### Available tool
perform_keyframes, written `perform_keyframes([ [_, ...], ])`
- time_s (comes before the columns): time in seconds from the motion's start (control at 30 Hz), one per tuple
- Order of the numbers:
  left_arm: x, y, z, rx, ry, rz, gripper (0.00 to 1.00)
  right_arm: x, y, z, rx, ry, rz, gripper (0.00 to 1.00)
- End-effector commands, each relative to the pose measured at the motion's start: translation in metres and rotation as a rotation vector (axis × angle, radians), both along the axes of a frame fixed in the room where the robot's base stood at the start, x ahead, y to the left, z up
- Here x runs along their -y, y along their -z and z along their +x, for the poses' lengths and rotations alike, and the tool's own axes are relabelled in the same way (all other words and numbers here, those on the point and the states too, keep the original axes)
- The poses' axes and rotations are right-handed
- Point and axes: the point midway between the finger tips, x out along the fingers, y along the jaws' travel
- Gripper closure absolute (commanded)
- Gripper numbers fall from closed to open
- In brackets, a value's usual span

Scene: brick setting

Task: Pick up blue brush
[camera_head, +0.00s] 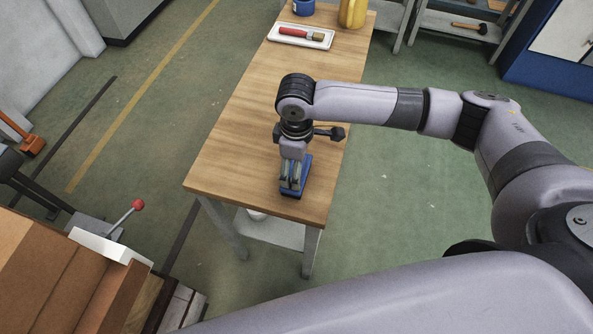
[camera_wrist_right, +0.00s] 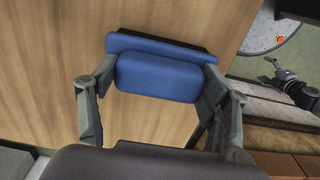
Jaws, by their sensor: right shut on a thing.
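The blue brush (camera_head: 304,174) is at the near end of the wooden table, low at the tabletop. My right gripper (camera_head: 292,182) reaches down over it with its fingers around the brush. In the right wrist view the blue body of the brush (camera_wrist_right: 158,78) lies between the two fingers of my right gripper (camera_wrist_right: 160,72), which is shut on its sides. Part of the brush is hidden behind the fingers in the head view. I cannot tell whether it still touches the table.
On the wooden table (camera_head: 235,135), a white tray (camera_head: 279,39) holds a red-handled brush (camera_head: 294,32). A blue cup (camera_head: 303,7) and a yellow jug (camera_head: 352,13) stand at the far end. A red-knobbed lever (camera_head: 137,205) is at lower left. The tabletop's middle left is clear.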

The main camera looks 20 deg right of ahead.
Motion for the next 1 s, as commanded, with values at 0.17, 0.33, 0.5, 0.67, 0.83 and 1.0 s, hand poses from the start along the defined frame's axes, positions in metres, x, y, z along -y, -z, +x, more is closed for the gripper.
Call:
perform_keyframes([
  [0.17,0.0,0.0,0.001,0.002,0.0,0.0,0.27,0.0,0.0,0.0,0.0,0.0,0.0,0.51],
  [0.33,0.0,0.0,0.002,0.003,0.0,-0.001,0.27,0.0,0.0,0.0,0.001,0.0,-0.001,0.62],
  [0.5,0.0,0.0,0.002,0.003,0.0,-0.001,0.27,0.0,-0.001,0.0,0.001,0.0,0.0,0.62],
  [0.67,0.0,0.0,0.002,0.003,0.0,0.0,0.27,0.0,-0.004,0.001,0.002,0.0,0.001,0.62],
  [0.83,0.0,0.001,0.002,0.003,0.0,0.0,0.27,0.0,-0.021,0.001,0.003,0.001,0.001,0.62],
  [1.0,0.0,0.003,0.002,0.003,0.0,0.0,0.27,-0.001,-0.058,0.002,0.007,-0.001,0.004,0.62],
])
